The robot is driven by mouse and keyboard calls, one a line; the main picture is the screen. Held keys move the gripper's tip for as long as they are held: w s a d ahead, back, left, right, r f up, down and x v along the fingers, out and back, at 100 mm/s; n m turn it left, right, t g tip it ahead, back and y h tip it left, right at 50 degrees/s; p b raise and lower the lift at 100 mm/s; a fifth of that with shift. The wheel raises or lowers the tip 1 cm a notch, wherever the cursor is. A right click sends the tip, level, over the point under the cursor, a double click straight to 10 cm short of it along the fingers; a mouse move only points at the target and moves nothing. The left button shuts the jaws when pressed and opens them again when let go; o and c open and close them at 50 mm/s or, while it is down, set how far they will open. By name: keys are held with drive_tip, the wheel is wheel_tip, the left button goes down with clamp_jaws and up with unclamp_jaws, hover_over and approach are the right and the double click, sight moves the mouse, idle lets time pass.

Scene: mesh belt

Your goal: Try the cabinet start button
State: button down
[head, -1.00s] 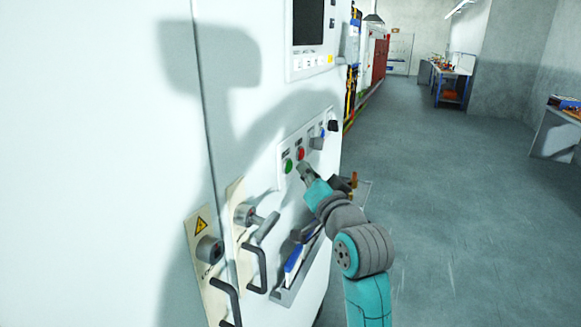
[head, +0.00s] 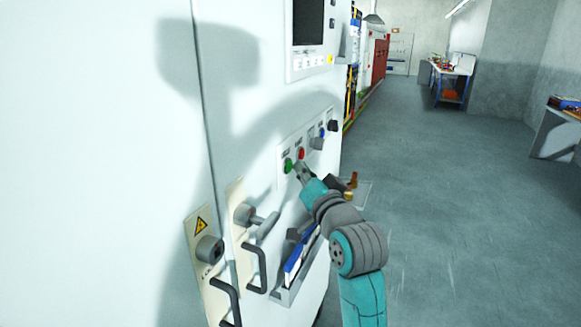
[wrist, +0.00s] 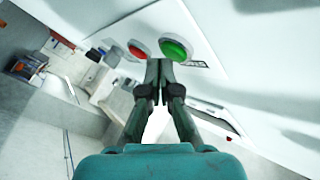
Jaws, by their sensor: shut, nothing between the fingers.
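The white cabinet (head: 110,160) fills the left of the head view. Its button panel (head: 310,140) carries a green button (head: 288,166), a red button (head: 301,154) and dark switches to their right. My gripper (head: 298,166) is shut and empty, its tips close to the panel just beside the green button and below the red one. In the wrist view, the green button (wrist: 176,50) and the red button (wrist: 138,49) lie just beyond the shut fingertips (wrist: 159,64). I cannot tell whether the tips touch anything. The button labels are too small to read.
A screen (head: 308,25) sits above the panel. Rotary handles (head: 258,222), black pull handles (head: 257,268) and a tray with blue items (head: 294,268) stick out below it. Open grey floor (head: 450,220) lies to the right, with a workbench (head: 452,80) far back.

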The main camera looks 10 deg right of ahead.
drive_tip(key=shift+w+a, duration=0.25)
drive_tip(key=shift+a, duration=0.1)
idle(0.7)
idle(0.4)
drive_tip(key=shift+s+d, duration=0.5)
drive_tip(key=shift+d, duration=0.2)
drive_tip(key=shift+d, duration=0.1)
drive_tip(key=shift+s+d, duration=0.75)
drive_tip(key=shift+d, duration=0.2)
drive_tip(key=shift+s+d, duration=0.7)
drive_tip(key=shift+d, duration=0.25)
